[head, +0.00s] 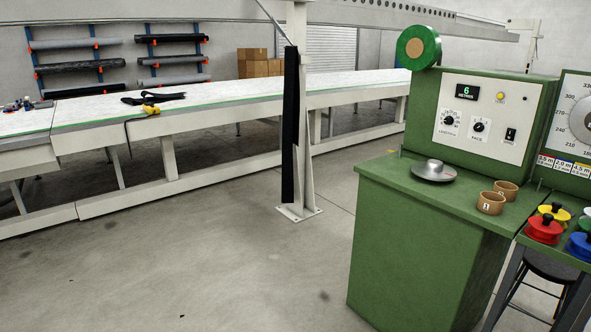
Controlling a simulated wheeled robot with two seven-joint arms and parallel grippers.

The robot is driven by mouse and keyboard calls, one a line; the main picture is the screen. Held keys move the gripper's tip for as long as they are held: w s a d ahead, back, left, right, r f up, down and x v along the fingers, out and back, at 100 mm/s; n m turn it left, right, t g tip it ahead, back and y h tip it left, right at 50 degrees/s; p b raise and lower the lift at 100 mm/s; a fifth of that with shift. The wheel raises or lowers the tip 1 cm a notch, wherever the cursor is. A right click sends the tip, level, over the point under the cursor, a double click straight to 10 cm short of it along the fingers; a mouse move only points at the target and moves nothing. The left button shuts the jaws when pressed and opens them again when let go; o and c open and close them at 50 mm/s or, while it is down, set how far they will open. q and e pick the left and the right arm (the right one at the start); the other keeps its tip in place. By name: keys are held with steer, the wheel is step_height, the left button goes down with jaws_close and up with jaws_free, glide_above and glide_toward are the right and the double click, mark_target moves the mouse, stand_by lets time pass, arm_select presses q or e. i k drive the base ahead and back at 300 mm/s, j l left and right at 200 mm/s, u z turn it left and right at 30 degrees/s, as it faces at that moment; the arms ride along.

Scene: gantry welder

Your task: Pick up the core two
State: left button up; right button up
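Two short brown ring-shaped cores stand on the right part of the green machine's top (395,176). The nearer core (491,204) has a dark mark on its front that looks like a 3 or a 1. The farther core (507,189) stands just behind it and slightly right; its mark is partly hidden and too small to read, so I cannot tell which is core two. Neither gripper is in view.
A grey metal disc with a hub (433,171) sits left of the cores. The control panel (486,117) rises behind them. Red (544,229), yellow and blue spools stand on a bench at right, above a black stool (552,268). Open floor (220,270) lies left.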

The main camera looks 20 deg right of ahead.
mark_target(505, 192)
steer(key=i+z, duration=0.85)
steer(key=i+j+z, duration=0.4)
steer(key=i, duration=0.15)
steer(key=i+j+z, duration=0.1)
steer(key=i+z, duration=0.3)
steer(key=i+j+z, duration=0.25)
steer(key=i+z, duration=0.2)
steer(key=i+j+z, duration=0.4)
steer(key=k+l, duration=0.1)
